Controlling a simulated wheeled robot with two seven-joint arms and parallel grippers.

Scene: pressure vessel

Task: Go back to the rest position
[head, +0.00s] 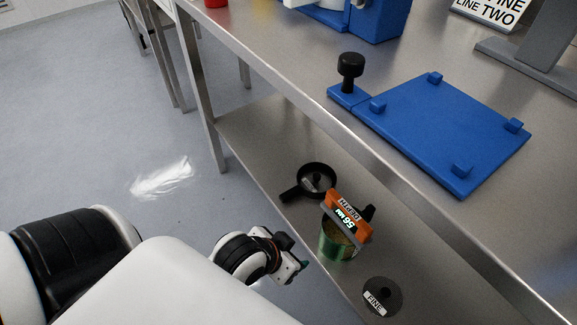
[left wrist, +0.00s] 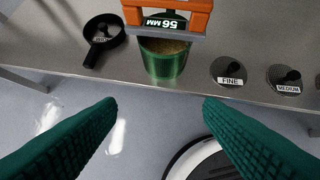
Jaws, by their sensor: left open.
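My left gripper (head: 296,268) hangs beside the front edge of the lower steel shelf in the head view. In the left wrist view its two green ribbed fingers (left wrist: 160,108) are spread wide with nothing between them. A green pot with brown contents (left wrist: 165,62) stands on the shelf beyond the fingers, apart from them. It also shows in the head view (head: 336,247). An orange device with a "56 MM" display (left wrist: 168,15) sits at the pot's top, also in the head view (head: 348,216). My right gripper is not in view.
A black handled pan (head: 316,180) and a "FINE" disc (head: 382,297) lie on the lower shelf (head: 250,135); a "MEDIUM" disc (left wrist: 291,78) shows at right in the wrist view. The worktop above carries a blue plate (head: 445,130) with a black knob (head: 351,68). The floor at left is clear.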

